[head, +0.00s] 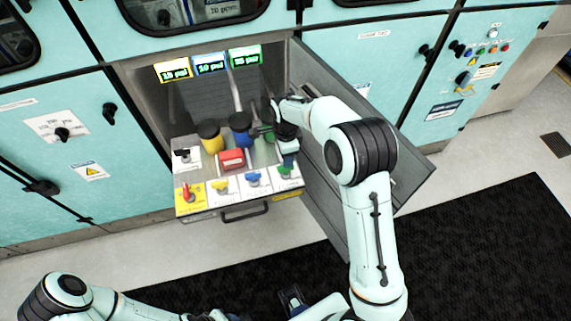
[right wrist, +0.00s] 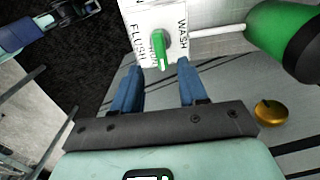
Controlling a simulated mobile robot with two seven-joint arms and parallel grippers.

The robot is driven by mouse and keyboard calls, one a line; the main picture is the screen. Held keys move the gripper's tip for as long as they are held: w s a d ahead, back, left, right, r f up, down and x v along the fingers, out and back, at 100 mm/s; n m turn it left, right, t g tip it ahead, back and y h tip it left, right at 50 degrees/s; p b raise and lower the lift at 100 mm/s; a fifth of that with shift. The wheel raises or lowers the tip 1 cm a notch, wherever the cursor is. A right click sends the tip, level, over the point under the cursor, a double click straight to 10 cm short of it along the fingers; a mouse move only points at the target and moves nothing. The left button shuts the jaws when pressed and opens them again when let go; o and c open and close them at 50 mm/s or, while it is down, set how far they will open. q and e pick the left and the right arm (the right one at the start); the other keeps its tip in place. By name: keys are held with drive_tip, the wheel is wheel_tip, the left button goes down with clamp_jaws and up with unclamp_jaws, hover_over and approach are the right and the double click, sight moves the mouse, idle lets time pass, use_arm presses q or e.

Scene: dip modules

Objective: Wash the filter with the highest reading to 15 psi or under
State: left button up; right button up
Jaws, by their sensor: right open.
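Three small displays hang at the back of the open cabinet: yellow (head: 173,70), blue (head: 210,64) and green (head: 245,56). Their digits are small; blue seems to read 10 psi, the others are unclear. Yellow (head: 213,143), blue (head: 240,130) and green (right wrist: 262,28) filters stand below. My right gripper (right wrist: 160,65) is open, its blue fingertips either side of the green handle (right wrist: 161,48), not closed on it. The handle lies between the FLUSH and WASH labels. In the head view my right gripper (head: 288,163) hides part of the green filter. My left gripper (head: 292,300) is low; its jaws are unclear.
The drawer's front panel carries a red handle (head: 187,193), a yellow handle (head: 221,185) and a blue handle (head: 253,179). The grey open door (head: 345,125) stands close to my right arm. A brass knob (right wrist: 270,111) shows in the right wrist view.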

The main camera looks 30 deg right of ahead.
sight(286, 171)
wheel_tip(286, 171, down, 6)
drive_tip(key=shift+r, duration=0.1)
clamp_jaws()
